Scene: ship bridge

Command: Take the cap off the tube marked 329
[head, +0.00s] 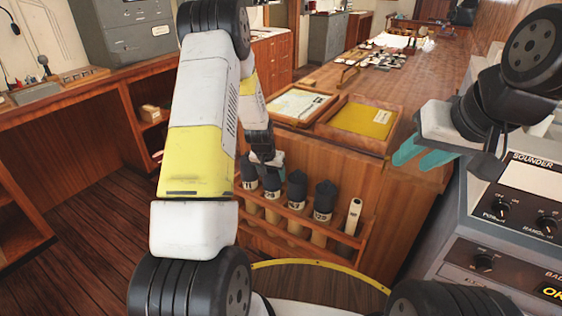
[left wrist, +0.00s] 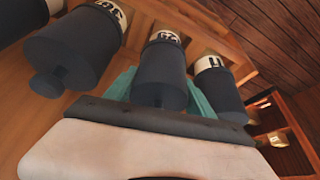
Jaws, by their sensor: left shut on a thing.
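A wooden rack (head: 290,238) on the side of the counter holds several upright tubes with dark caps and white number labels. My left gripper (head: 268,160) reaches down onto the second tube from the left. In the left wrist view its teal fingers are shut on that tube's dark cap (left wrist: 160,75), one finger on each side. The cap still sits on its tube. The label under it is partly hidden, so I cannot read its full number. Neighbouring capped tubes (left wrist: 75,45) and (left wrist: 220,85) stand on either side. My right gripper (head: 423,153) is open and empty at the right.
A pale slim object (head: 353,216) stands at the rack's right end. Two wooden trays, one with a chart (head: 298,103) and one with a yellow folder (head: 362,120), lie on the counter above. A grey sounder console (head: 510,215) stands at the right, below my right gripper.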

